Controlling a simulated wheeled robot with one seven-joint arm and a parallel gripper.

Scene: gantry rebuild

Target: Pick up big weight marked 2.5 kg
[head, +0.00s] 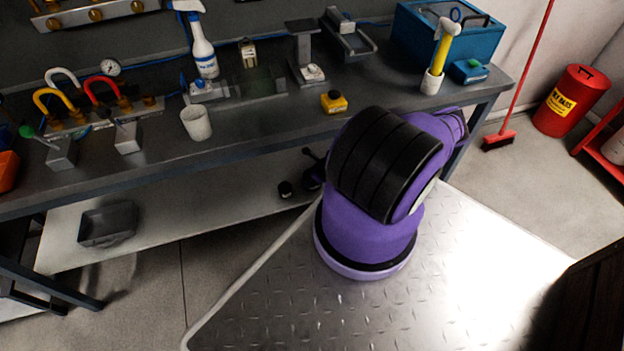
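I cannot make out any weight with a readable 2.5 kg mark in the head view. A small dark object (286,189) shows just below the bench's front edge, against the lower shelf; I cannot tell what it is. My purple and black arm stands in front of the bench and hides part of its edge. Black parts (313,170) stick out at the arm's left, beside the small dark object. They look like part of my gripper, but its fingers are not clear.
The workbench (240,135) holds a white cup (196,123), a spray bottle (203,50), a yellow box (333,102), a yellow-handled hammer (442,50) in a holder and a blue toolbox (480,35). A grey bin (108,224) sits on the lower shelf (190,215). A red can (570,100) stands right.

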